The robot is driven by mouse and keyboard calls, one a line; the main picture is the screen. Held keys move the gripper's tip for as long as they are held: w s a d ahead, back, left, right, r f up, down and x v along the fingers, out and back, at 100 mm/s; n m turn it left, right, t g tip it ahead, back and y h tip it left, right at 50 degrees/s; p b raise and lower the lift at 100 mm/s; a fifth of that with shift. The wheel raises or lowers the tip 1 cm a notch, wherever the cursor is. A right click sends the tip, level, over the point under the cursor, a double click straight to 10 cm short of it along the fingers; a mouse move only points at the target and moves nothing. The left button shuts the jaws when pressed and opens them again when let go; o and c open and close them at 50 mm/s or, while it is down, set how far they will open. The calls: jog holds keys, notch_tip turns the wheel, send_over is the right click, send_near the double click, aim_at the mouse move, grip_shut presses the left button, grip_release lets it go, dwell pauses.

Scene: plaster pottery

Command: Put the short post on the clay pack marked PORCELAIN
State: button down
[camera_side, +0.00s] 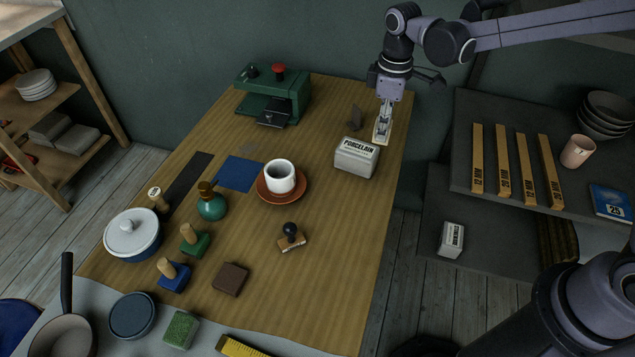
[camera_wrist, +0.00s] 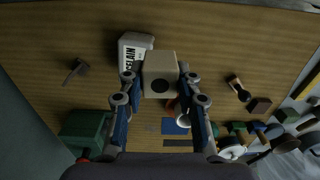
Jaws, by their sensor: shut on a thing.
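The clay pack marked PORCELAIN (camera_side: 355,160) is a grey-white block on the wooden table, towards its right edge. It also shows in the wrist view (camera_wrist: 130,52), left of and partly behind the held post. My gripper (camera_side: 384,118) is shut on the short post (camera_side: 381,133), a pale wooden block. In the wrist view my gripper (camera_wrist: 160,82) has a finger on each side of the post (camera_wrist: 160,68), whose near end bears a dark round spot. In the side view the post hangs just behind and right of the pack; whether they touch I cannot tell.
A small dark upright thing (camera_side: 356,117) stands behind the pack. A green press (camera_side: 290,92) is at the back left. A white cup (camera_side: 280,176) sits on a brown saucer (camera_side: 262,192). A stamp (camera_side: 292,241) lies nearer.

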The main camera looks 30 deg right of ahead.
jog(key=w+d+r, duration=0.2)
jog(key=w+d, duration=0.1)
jog(key=d, duration=0.7)
send_over(358, 148)
notch_tip(358, 148, down, 7)
jog(key=shift+r, duration=0.1)
jog(key=shift+f, duration=2.1)
jog(key=c, duration=0.9)
grip_release()
jog(key=shift+f, duration=0.15)
jog(key=shift+c, duration=0.2)
